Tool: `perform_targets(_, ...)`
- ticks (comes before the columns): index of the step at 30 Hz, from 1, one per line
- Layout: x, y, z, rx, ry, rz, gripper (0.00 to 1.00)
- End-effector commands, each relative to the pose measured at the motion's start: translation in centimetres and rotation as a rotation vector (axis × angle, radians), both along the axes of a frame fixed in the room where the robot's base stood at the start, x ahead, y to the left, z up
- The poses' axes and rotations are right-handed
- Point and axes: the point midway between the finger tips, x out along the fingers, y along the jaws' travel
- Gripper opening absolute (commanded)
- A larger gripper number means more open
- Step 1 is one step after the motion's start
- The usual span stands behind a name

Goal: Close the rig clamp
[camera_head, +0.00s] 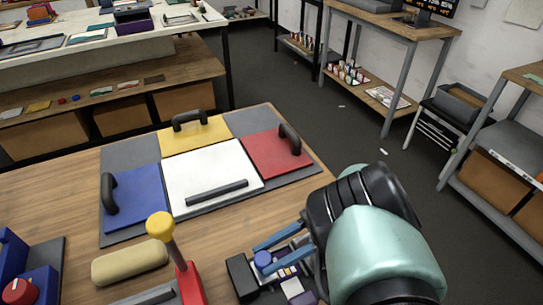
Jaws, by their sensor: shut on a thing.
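A red upright lever post (187,282) with a round yellow knob (160,224) stands at the front, left of my gripper; it looks like the clamp's handle and leans to the left. My gripper (263,254) reaches in from the right with its blue fingers low over the table. The fingers are shut on what looks like a small blue round knob (263,260), beside a black block (241,278). They are apart from the yellow knob. The lower part of the clamp is cut off by the frame's bottom edge.
Behind is a board with blue (138,197), white (212,174), yellow (195,133) and red (277,153) panels with black handles. A tan roll (130,262) and a blue box with a red dial (28,285) lie left. Small chips (291,285) lie under my gripper.

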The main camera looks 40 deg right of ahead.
Motion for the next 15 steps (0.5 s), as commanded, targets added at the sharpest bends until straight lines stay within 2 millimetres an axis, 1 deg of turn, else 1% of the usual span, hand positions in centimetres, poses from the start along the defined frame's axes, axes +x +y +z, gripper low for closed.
perform_targets(14, -0.03, 0.0, -0.13, 0.006, -0.001, -0.001, 0.0)
perform_targets(15, -0.03, 0.0, -0.13, 0.006, -0.001, -0.001, 0.49)
